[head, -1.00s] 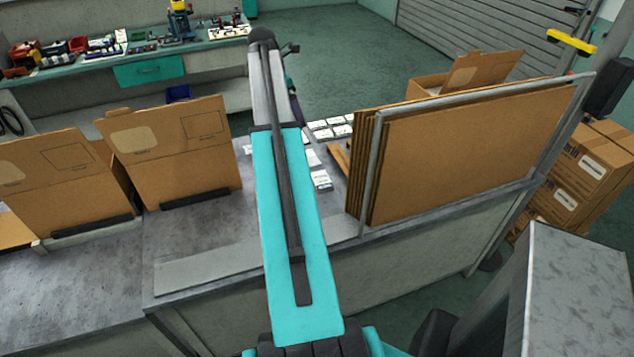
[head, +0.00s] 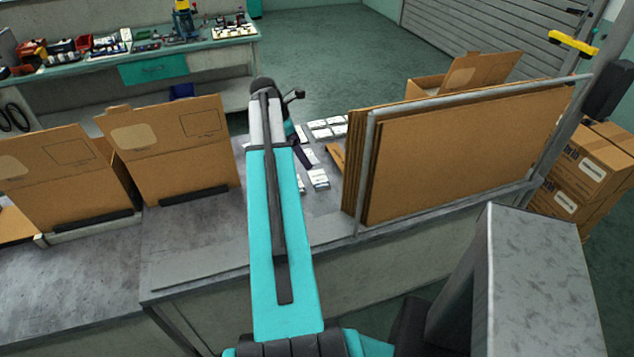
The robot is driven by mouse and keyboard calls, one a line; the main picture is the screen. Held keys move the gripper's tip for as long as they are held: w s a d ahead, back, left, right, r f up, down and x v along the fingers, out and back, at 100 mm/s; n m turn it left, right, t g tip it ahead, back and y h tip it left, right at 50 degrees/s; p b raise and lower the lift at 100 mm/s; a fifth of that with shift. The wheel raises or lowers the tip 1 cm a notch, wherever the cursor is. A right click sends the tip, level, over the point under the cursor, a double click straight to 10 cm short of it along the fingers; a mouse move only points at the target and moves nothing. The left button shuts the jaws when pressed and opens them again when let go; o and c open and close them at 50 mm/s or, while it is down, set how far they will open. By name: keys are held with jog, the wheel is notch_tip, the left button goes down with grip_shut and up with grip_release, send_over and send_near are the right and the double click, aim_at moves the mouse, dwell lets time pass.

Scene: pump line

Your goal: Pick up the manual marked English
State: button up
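Several small white booklets lie in short stacks on the grey bench behind my arm. One group of booklets (head: 327,127) is at the back, and another booklet stack (head: 318,179) is nearer, left of the cardboard sheets. Their print is too small to read, so I cannot tell which is marked English. My teal arm crosses the middle of the view and hides part of the bench. The dark end of my gripper (head: 303,157) shows just right of the arm, over or beside the booklets. Its fingers are not clear, and I see nothing held in it.
Upright cardboard sheets (head: 462,150) in a metal rack stand right of the booklets. Two open cartons (head: 172,150) (head: 62,180) stand at the left. An open box (head: 465,75) is behind the rack. The bench front (head: 215,262) is bare.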

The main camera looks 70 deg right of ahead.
jog(key=shift+s+d, duration=0.1)
jog(key=shift+s, duration=0.05)
jog(key=p, duration=0.2)
send_near(318, 179)
jog(key=shift+s+d+f, duration=0.2)
jog(key=shift+d+f, duration=0.1)
jog(key=shift+f, duration=0.2)
jog(key=shift+s+d+f, duration=0.2)
jog(key=shift+d+f, duration=0.1)
jog(key=shift+f, duration=0.3)
jog(key=shift+f, duration=0.1)
jog(key=shift+p+x, duration=1.15)
jog(key=shift+x, duration=0.2)
jog(key=shift+p+x, duration=0.35)
jog(key=shift+x, duration=0.75)
jog(key=shift+a, duration=0.15)
jog(key=shift+c, duration=0.4)
jog(key=c, duration=1.1)
